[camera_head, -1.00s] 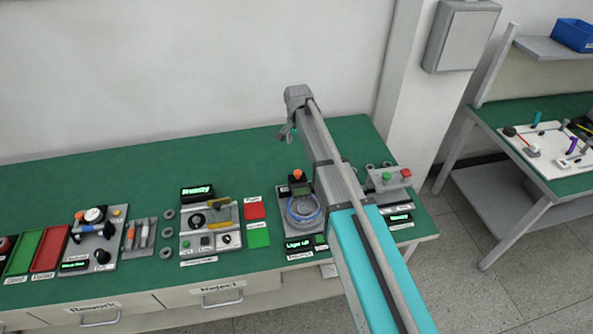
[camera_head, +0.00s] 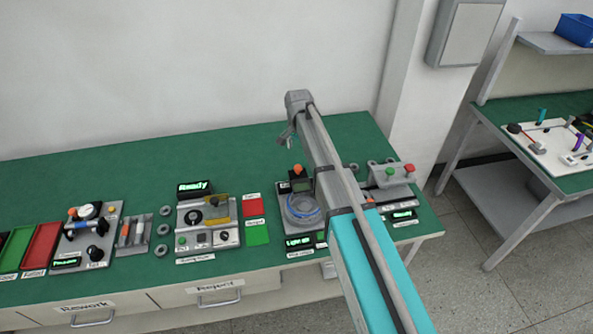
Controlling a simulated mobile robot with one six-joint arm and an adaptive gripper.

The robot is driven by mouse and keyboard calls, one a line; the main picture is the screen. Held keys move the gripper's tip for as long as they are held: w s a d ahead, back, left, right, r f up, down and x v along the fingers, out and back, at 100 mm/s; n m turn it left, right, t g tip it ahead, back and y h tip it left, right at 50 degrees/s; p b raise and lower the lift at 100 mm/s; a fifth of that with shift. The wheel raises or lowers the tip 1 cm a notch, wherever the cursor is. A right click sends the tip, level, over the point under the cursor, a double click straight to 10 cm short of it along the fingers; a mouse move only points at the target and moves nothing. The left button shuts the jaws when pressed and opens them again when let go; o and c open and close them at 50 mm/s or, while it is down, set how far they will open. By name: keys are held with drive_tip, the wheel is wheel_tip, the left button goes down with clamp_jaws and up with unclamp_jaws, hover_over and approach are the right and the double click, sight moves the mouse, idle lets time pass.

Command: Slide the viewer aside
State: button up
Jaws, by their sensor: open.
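An inspection station (camera_head: 289,222) stands near the front of the green bench, right of centre. It bears a round grey piece with a blue rim (camera_head: 303,207) and a dark post with an orange top (camera_head: 298,174). The round piece may be the viewer, but I cannot tell for sure. My gripper (camera_head: 286,138) hangs at the end of my arm, above and behind this station in the picture. It is open, looks empty and is apart from the station. My arm hides the station's right side.
A panel with a "Ready" display (camera_head: 195,188) stands to the left, beside a red pad (camera_head: 253,206) and a green pad (camera_head: 257,235). A fixture with green and red buttons (camera_head: 391,174) stands right of my arm. The bench's back strip (camera_head: 130,178) is clear.

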sight(298, 167)
drive_tip(key=shift+f+b, duration=4.15)
drive_tip(key=shift+f, duration=0.25)
clamp_jaws()
